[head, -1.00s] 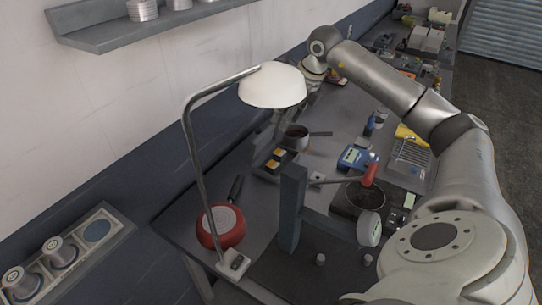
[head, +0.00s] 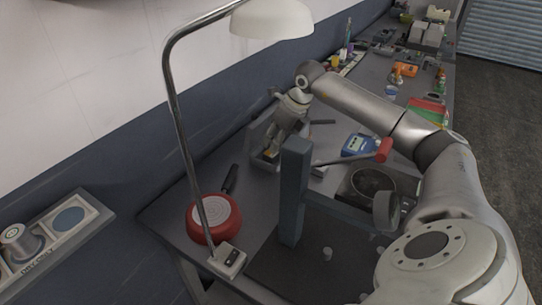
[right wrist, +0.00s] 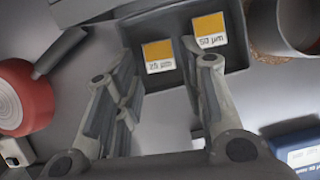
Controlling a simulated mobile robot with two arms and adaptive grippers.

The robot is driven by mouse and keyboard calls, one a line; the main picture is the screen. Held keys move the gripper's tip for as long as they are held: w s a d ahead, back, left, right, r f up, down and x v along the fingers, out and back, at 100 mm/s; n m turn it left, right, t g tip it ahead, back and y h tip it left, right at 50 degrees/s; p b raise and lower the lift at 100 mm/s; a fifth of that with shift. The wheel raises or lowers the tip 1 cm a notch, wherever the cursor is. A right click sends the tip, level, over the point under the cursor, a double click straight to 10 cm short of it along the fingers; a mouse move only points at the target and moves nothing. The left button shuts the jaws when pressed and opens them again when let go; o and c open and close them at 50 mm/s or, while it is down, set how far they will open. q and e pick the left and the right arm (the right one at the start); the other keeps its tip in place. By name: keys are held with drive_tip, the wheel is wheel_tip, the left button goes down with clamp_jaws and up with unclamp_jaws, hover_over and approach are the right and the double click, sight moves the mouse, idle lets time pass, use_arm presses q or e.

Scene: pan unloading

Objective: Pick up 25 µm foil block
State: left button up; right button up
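The 25 µm foil block (right wrist: 159,57) has an orange top and a white label, upside down in the right wrist view. It sits in the left part of a dark grey tray (right wrist: 235,62). A similar 50 µm block (right wrist: 209,31) stands to its right. My right gripper (right wrist: 158,62) is open, its fingers on either side of the 25 µm block in the picture; I cannot tell whether they touch it. In the head view my right gripper (head: 277,140) is over the tray (head: 254,133) and partly hides the blocks. My left gripper is not in view.
A red round pan (head: 214,217) and a lamp (head: 272,19) stand left of the tray. A blue-grey press post (head: 294,190) with a red-handled lever (head: 384,150) rises in front.

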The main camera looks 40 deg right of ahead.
sight(271, 156)
drive_tip(key=p+x, duration=0.1)
drive_tip(key=x, duration=0.4)
drive_tip(key=shift+s+a+p, duration=0.1)
drive_tip(key=shift+a+p, duration=0.05)
drive_tip(key=shift+p, duration=0.2)
drive_tip(key=shift+f, duration=0.25)
drive_tip(key=c, duration=0.7)
drive_tip(key=shift+r, duration=0.2)
